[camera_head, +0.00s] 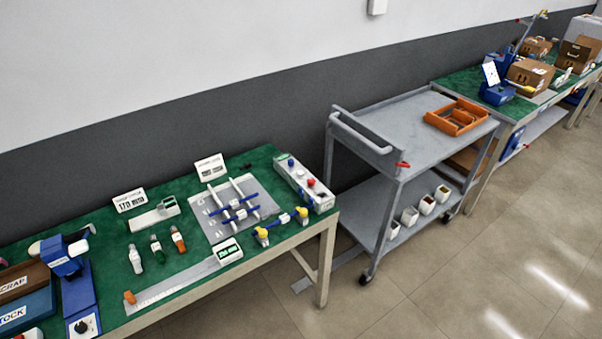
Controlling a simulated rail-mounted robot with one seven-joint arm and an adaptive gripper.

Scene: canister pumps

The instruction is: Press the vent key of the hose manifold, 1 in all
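No part is plainly labelled as the hose manifold or its vent key. A long pale box (299,188) at the right end of the green-topped bench carries a blue knob (291,162), a red knob (311,182) and other small round parts; it could be the manifold, but I cannot tell. Left of it, a grey plate (213,227) bears two pale bars crossed by blue bars (240,212). Yellow and blue fittings (262,234) lie near the front edge. My gripper is not in view, so nothing shows it touching any of these.
Left on the green bench (185,263) are small bottles (156,245), a ruler-like strip (175,286), sign cards (210,167), a blue device (77,290) and labelled bins (25,292). A grey cart (390,112) with an orange tray (457,116) stands to the right. Floor (450,270) in front is clear.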

